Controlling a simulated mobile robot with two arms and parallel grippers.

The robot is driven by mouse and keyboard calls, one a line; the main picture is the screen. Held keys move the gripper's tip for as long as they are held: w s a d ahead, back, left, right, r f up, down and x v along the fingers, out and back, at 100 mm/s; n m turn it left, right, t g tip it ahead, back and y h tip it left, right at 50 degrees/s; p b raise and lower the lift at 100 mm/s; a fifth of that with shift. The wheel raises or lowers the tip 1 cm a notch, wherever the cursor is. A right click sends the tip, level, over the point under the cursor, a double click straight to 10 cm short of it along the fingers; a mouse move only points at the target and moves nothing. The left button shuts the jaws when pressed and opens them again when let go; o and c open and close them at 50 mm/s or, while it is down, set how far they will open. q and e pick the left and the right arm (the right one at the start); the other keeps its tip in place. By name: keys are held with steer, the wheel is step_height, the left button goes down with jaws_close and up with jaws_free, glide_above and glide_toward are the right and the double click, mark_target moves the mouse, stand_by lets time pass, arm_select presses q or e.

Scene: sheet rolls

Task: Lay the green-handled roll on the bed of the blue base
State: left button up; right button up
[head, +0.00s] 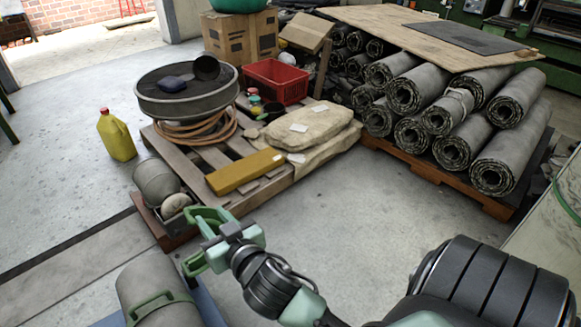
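A grey roll with a green handle (150,292) lies at the bottom left, cut off by the lower edge. The blue base (208,305) shows beside and under it; whether the roll rests on its bed I cannot tell. My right gripper (196,241) is above and to the right of this roll, apart from its handle. Its green fingers are spread and nothing shows between them. My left gripper is out of view.
Another grey roll (157,183) lies on a red-brown base (165,231) beyond my gripper. A pallet (238,203) holds a yellow beam (245,172) and sacks (315,125). A yellow jug (117,137) stands left. Stacked rolls (450,150) fill the right. The middle floor is clear.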

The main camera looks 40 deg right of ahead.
steer(key=s+f+n+g, duration=0.1)
steer(key=s+f+g, duration=0.5)
steer(key=s, duration=0.6)
steer(key=s+f+n+g+y, duration=0.1)
steer(key=s+f+n+g, duration=0.1)
steer(key=s+f+g, duration=0.4)
steer(key=s+f, duration=0.4)
steer(key=s, duration=0.2)
steer(key=shift+d+y, duration=0.3)
steer(key=shift+w+f, duration=0.1)
